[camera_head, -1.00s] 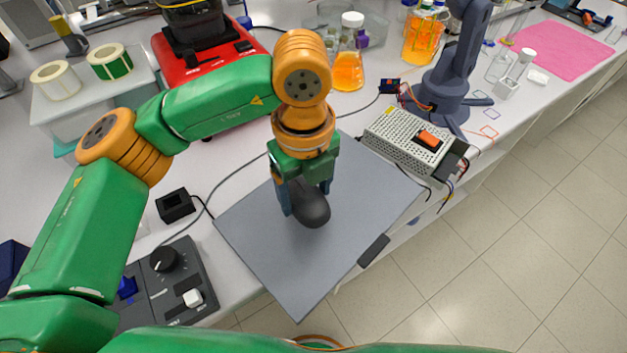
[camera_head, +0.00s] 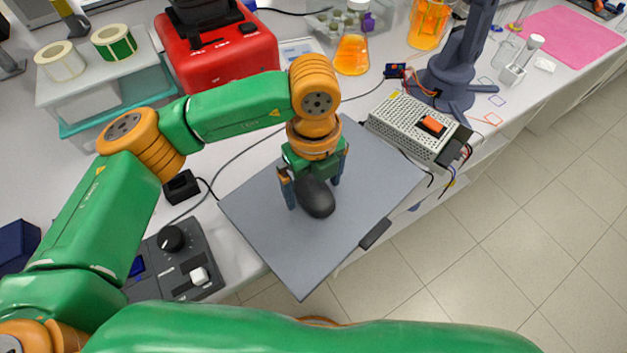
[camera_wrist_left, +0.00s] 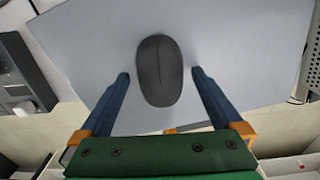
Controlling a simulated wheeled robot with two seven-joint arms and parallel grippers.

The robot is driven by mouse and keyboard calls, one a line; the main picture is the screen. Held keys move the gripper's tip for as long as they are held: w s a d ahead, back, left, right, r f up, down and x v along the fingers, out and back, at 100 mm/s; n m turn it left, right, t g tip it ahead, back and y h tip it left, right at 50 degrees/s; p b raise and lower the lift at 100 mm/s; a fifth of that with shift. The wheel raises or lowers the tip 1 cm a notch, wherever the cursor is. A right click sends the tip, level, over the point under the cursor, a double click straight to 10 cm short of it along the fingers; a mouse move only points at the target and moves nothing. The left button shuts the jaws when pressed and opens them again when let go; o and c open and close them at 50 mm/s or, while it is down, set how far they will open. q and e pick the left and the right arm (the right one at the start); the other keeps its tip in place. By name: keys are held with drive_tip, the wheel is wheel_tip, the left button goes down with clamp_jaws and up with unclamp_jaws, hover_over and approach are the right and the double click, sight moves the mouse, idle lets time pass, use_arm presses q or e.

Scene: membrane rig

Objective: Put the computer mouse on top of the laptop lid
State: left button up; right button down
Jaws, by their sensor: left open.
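The dark grey computer mouse (camera_head: 318,199) rests on the flat grey laptop lid (camera_head: 285,250), near its middle. In the left wrist view the mouse (camera_wrist_left: 160,75) lies upright with its long axis pointing away from my palm, and the lid (camera_wrist_left: 235,45) spreads around it. My left gripper (camera_head: 314,190) is open above the lid. Its blue fingers stand one on each side of the mouse's near end, with a clear gap on both sides in the wrist view. My right gripper is out of view.
A perforated metal power supply (camera_head: 413,128) stands just right of the lid. A small black box (camera_head: 181,187) and a control panel with a knob (camera_head: 178,262) lie to the left. A red machine (camera_head: 222,55) stands behind. The lid's front corner overhangs the table edge.

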sight(314, 187)
use_arm(q)
wheel_tip(314, 187, up, 12)
drive_tip(key=shift+r+b, duration=0.2)
drive_tip(key=shift+b, duration=0.1)
idle(0.3)
